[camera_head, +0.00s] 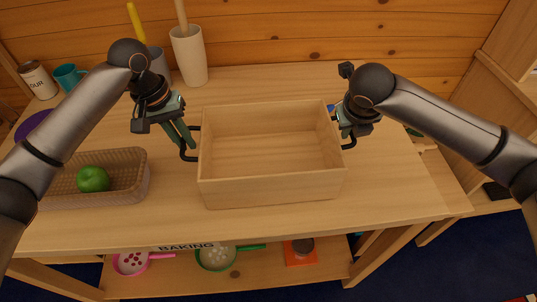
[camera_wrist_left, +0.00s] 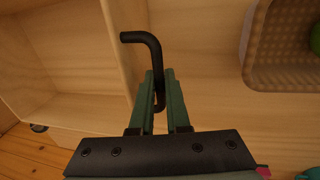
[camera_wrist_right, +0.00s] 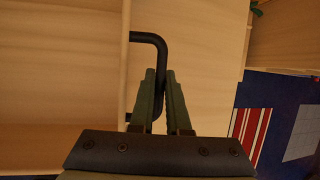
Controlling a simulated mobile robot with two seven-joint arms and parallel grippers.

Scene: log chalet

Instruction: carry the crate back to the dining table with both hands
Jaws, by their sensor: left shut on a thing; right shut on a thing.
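The crate (camera_head: 270,188) is an empty, open, light wooden box with a black bar handle on each side. It is at the middle of a wooden table (camera_head: 400,205) in the head view; I cannot tell whether it touches the top. My left gripper (camera_head: 187,140) is shut on the crate's left handle, and the left wrist view shows that black handle (camera_wrist_left: 154,55) between the green fingers. My right gripper (camera_head: 345,132) is shut on the right handle, and the right wrist view shows this handle (camera_wrist_right: 160,55) between the fingers. The crate looks level.
A woven basket (camera_head: 130,175) with a green apple (camera_head: 93,179) stands left of the crate. A white crock (camera_head: 189,55), a teal mug (camera_head: 69,76) and a flour canister (camera_head: 38,80) stand at the back left. A shelf (camera_head: 180,283) with pans is below.

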